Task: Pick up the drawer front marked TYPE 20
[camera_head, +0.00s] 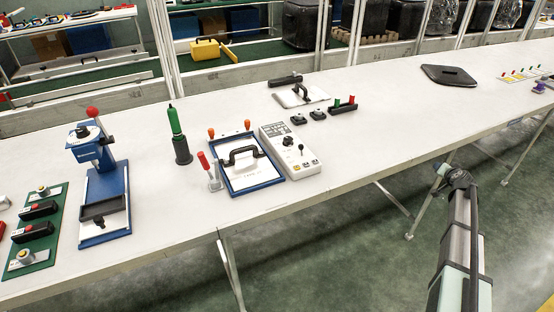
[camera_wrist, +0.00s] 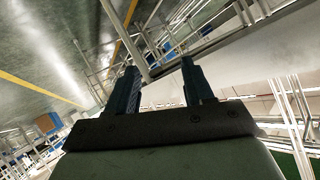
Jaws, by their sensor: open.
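A white panel with a black handle (camera_head: 247,179) lies in a blue frame on the table in the head view. It bears small lettering that I cannot read, so I cannot tell if it says TYPE 20. A second white panel with a black handle (camera_head: 290,98) lies farther back, and its marking is also unreadable. In the wrist view my gripper (camera_wrist: 160,80) is open, its two fingers apart with nothing between them. Neither panel can be made out in the wrist view. In the head view my arm is off the table's near edge, at the right, well away from both panels.
A grey control box (camera_head: 292,158) stands right of the blue frame. A red-handled clamp (camera_head: 208,170) and a dark bottle with a green top (camera_head: 179,135) stand left. A blue press (camera_head: 100,185) is farther left. The table (camera_head: 390,125) is clear toward the black lid (camera_head: 448,75).

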